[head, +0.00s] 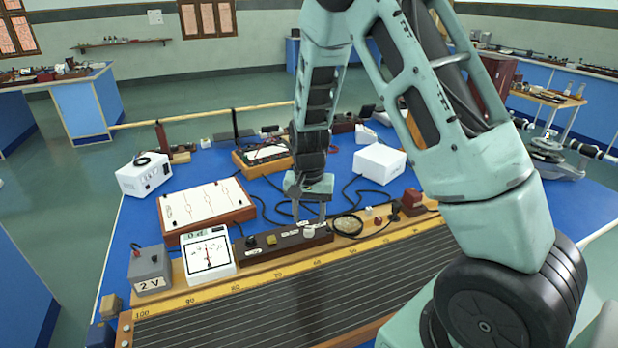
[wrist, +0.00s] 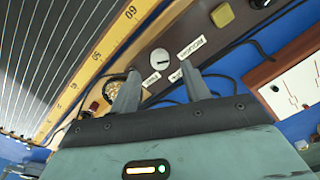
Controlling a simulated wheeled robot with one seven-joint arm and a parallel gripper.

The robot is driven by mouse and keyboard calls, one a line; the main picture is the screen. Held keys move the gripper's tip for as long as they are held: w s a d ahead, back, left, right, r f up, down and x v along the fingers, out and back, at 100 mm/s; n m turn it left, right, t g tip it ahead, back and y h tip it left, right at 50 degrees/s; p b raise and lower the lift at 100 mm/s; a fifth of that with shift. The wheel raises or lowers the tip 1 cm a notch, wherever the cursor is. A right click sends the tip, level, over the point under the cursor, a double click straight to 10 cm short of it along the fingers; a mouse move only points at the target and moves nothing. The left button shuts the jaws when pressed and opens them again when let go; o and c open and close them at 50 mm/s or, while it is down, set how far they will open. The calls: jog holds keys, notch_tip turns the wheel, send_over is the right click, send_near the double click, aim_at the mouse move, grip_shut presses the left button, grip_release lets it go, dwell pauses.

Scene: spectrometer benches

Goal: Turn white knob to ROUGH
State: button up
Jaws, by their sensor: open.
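The white knob (head: 308,232) is a small round dial on a dark brown control strip (head: 259,253) at the bench's near edge. In the wrist view the knob (wrist: 160,57) has a dark pointer mark across its face. Small white labels surround it, one larger label (wrist: 192,46) beside it and two smaller ones nearer my gripper; their lettering is too small to read surely. My gripper (head: 309,216) points down over the strip, open and empty. In the wrist view its fingertips (wrist: 160,70) stand either side of the knob's line, with the knob visible just beyond them, apparently untouched.
A black knob (head: 271,240) sits left on the same strip. A meter (head: 208,254) and a grey 2 V box (head: 150,270) stand further left. A wooden wire board with a scale (head: 240,288) lies in front. A white box (head: 379,160) and loose black cables lie behind.

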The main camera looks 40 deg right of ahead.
aim_at(309, 228)
notch_tip(309, 228, up, 14)
dwell(0.3)
jog(key=shift+f, duration=0.1)
dwell(0.3)
